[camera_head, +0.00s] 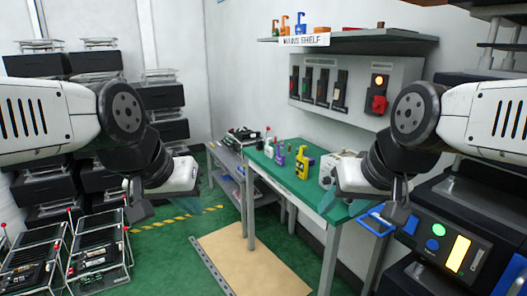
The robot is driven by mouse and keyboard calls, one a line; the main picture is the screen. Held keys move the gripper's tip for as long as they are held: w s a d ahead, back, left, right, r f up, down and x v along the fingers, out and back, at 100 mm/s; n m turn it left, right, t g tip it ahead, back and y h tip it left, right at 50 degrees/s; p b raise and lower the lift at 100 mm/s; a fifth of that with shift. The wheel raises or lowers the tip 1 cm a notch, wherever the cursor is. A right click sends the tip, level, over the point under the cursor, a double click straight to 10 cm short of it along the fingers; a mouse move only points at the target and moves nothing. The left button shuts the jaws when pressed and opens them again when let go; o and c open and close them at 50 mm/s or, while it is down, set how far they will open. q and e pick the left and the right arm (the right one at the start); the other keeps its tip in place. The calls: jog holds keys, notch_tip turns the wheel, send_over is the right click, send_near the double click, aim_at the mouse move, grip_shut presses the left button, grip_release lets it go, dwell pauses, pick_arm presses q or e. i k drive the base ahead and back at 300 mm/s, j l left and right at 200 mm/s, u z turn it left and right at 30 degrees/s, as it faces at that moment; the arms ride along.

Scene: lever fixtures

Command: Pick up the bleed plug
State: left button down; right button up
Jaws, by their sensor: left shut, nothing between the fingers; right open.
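I cannot tell which thing is the bleed plug; none in view is clearly one. Small coloured parts stand on the green-topped bench (318,201): a purple-blue piece (280,153), a yellow padlock-like piece (303,162) and a white rounded device (329,170). My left gripper (138,208) is shut and empty, in the air left of the bench. My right gripper (397,210) is open, over the bench's right end and in front of a dark panel. My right wrist hides part of the bench top.
A shelf (350,42) labelled "MAINS SHELF" holds small lock-like parts above a grey switch panel (355,85). A dark machine with lit buttons (446,240) stands at right. Racks (100,255) stand at left. A tan mat (250,265) lies on the green floor.

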aim_at(259, 144)
jog(key=i+j, duration=0.4)
jog(key=i, duration=0.3)
jog(key=i+j+z, duration=0.15)
jog(key=i+j, duration=0.25)
jog(key=i, duration=0.3)
jog(key=i+j, duration=0.45)
jog(key=i, duration=0.2)
jog(key=i+j+z, duration=0.1)
jog(key=i+j, duration=0.4)
jog(key=i, duration=0.15)
